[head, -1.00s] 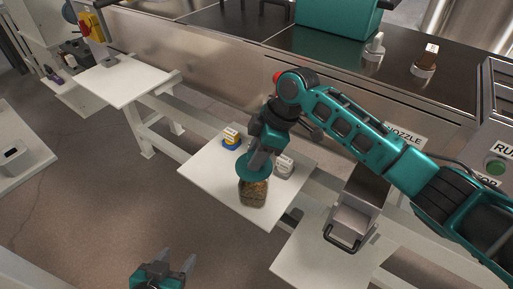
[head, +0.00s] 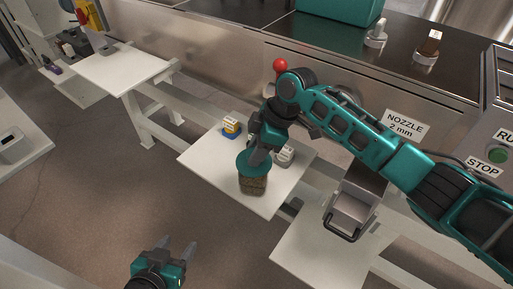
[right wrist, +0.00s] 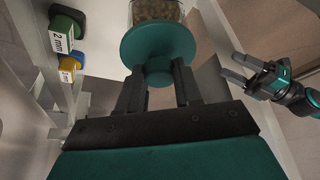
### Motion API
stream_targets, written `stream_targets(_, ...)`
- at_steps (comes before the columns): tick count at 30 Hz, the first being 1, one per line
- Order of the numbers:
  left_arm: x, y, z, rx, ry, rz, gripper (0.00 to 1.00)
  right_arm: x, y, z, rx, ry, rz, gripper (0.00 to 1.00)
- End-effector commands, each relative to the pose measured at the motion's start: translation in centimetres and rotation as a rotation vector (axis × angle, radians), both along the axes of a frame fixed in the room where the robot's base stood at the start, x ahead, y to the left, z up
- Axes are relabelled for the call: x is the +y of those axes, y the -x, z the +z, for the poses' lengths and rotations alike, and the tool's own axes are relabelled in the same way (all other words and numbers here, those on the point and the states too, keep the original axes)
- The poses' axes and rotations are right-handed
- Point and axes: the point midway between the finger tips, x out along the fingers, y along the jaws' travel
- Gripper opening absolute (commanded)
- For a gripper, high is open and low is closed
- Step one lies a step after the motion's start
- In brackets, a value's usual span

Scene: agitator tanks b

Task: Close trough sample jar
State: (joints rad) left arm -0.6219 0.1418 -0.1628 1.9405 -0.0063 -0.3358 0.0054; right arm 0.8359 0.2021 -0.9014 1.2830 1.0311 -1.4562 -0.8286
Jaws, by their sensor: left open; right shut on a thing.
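The sample jar (head: 253,186) stands on the white shelf (head: 215,172) and holds brownish contents. A round teal lid (head: 250,166) with a knob covers the jar's mouth from above. In the right wrist view the lid (right wrist: 150,45) lies against the jar (right wrist: 157,10); whether it is fully seated I cannot tell. My right gripper (head: 260,153) is shut on the lid's knob; its fingers also show in the right wrist view (right wrist: 158,76). My left gripper (head: 179,246) is open and empty, low in front of the shelf.
A metal bin with a black handle (head: 350,213) stands at right. The shelf's left part is clear.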

Motion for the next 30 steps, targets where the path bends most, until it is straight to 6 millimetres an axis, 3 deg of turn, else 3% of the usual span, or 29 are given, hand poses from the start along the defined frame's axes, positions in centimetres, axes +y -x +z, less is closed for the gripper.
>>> stream_targets(30, 0.04, 0.28, 0.92, 0.007, -0.001, 0.000, 0.57, 0.01, -0.02, 0.03, -0.001, -0.001, 0.000, 0.04)
